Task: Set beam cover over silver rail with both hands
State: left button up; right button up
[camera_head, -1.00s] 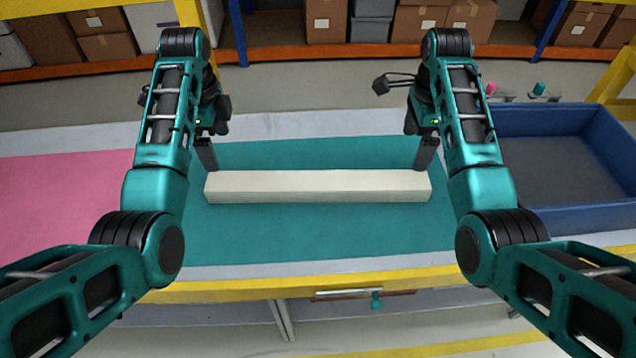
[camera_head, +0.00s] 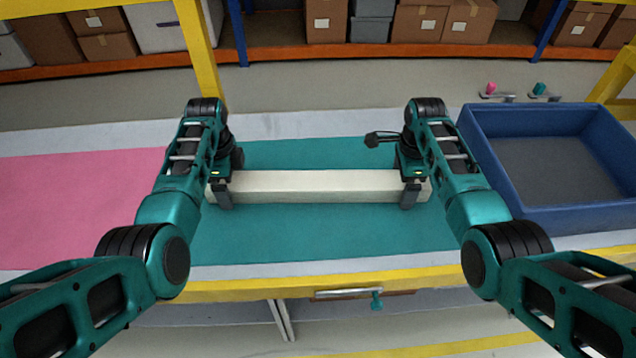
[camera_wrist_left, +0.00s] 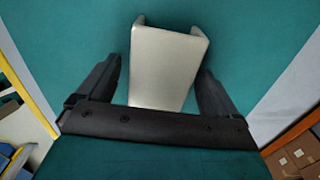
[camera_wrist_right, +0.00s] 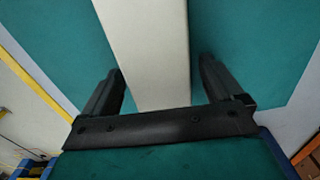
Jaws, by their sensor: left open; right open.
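A long cream beam cover (camera_head: 318,186) lies left to right on the teal mat (camera_head: 320,232). In the left wrist view the cover (camera_wrist_left: 165,65) shows a near-flat face with raised side edges at its far end. My left gripper (camera_head: 222,192) is open around the cover near its left end, one finger on each side. My right gripper (camera_head: 410,190) is open around it near its right end. In the right wrist view the cover (camera_wrist_right: 150,50) passes between the open fingers. Small gaps show beside the cover. I see no separate silver rail.
A blue bin (camera_head: 545,215) stands right of the mat. A pink mat (camera_head: 75,210) lies to the left. Boxes (camera_head: 420,20) fill the shelf behind. The front of the teal mat is clear.

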pick_arm(q)
jog(key=shift+c, duration=0.3)
pick_arm(e)
jog(key=shift+c, duration=0.3)
pick_arm(q)
jog(key=c, duration=1.2)
pick_arm(e)
jog(key=c, duration=1.2)
